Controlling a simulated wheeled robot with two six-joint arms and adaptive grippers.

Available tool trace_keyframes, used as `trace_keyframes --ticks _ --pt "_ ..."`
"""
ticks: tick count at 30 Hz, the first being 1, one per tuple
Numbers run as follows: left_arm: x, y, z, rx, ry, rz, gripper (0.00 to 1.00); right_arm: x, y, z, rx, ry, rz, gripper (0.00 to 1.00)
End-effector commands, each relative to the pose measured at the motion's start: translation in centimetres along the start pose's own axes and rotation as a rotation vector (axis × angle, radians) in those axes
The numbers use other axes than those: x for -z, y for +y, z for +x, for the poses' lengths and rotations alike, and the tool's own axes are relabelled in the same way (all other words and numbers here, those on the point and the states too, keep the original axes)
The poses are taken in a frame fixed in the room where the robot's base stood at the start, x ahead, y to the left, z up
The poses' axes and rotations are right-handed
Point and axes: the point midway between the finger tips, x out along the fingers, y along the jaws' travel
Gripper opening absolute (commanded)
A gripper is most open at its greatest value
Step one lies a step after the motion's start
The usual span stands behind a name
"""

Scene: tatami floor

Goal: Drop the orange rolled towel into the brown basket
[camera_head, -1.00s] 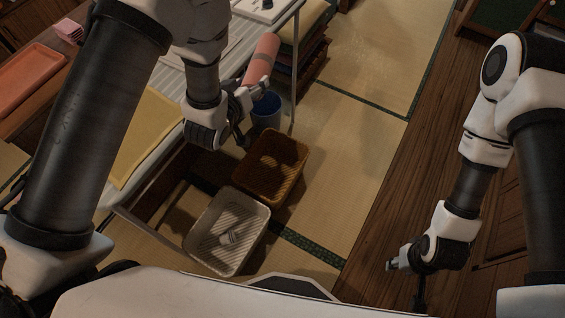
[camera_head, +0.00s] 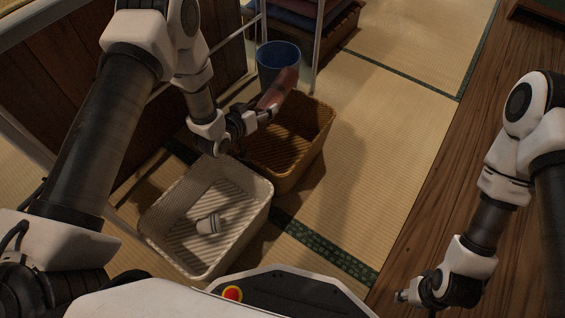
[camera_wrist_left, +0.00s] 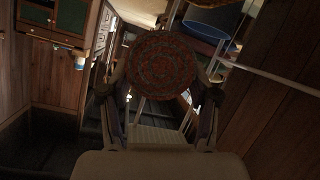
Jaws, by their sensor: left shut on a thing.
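The orange rolled towel (camera_head: 279,88) looks dark reddish in the head view. It is tilted, above the back left part of the brown basket (camera_head: 312,155). My left gripper (camera_head: 264,114) is shut on its lower end. In the left wrist view, the towel's round spiral end (camera_wrist_left: 163,66) fills the space between the two fingers. The brown basket stands on the tatami; the part of its inside that shows looks empty, and its left side is hidden by the gripper. My right gripper (camera_head: 403,296) is at the lower right, far from the basket; its fingers are too small to read.
A white basket (camera_head: 257,215) holding a small white item (camera_head: 208,224) stands in front of the brown one. A blue bin (camera_head: 278,60) stands just behind it, near thin metal legs (camera_head: 318,50). Tatami to the right is clear.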

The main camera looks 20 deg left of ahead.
Motion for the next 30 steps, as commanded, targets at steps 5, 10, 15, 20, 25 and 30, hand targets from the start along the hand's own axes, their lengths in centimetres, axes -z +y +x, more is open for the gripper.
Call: trace_keyframes --ticks 5,10,15,20,25,30 --pt "-2.6 -1.2 0.8 0.007 0.006 -0.002 0.23 0.1 0.0 2.3 0.000 0.002 0.000 0.40" --pt "-3.9 -1.7 1.3 0.008 0.005 -0.002 0.23 0.1 0.1 3.7 0.000 0.003 0.002 0.40" --pt "-6.2 -2.5 2.3 0.007 0.005 -0.002 0.23 0.2 0.1 6.2 -0.001 0.006 0.007 0.40" --pt "-7.5 -2.9 2.8 0.007 0.006 -0.002 0.23 0.3 0.2 7.5 -0.001 0.008 0.011 0.40" --pt "-7.4 -2.9 2.8 0.007 0.006 -0.002 0.23 0.4 0.2 7.4 -0.001 0.009 0.012 0.40" --pt "-7.4 -2.8 2.8 0.007 0.005 -0.002 0.82 0.4 0.2 7.4 -0.001 0.009 0.011 0.40"
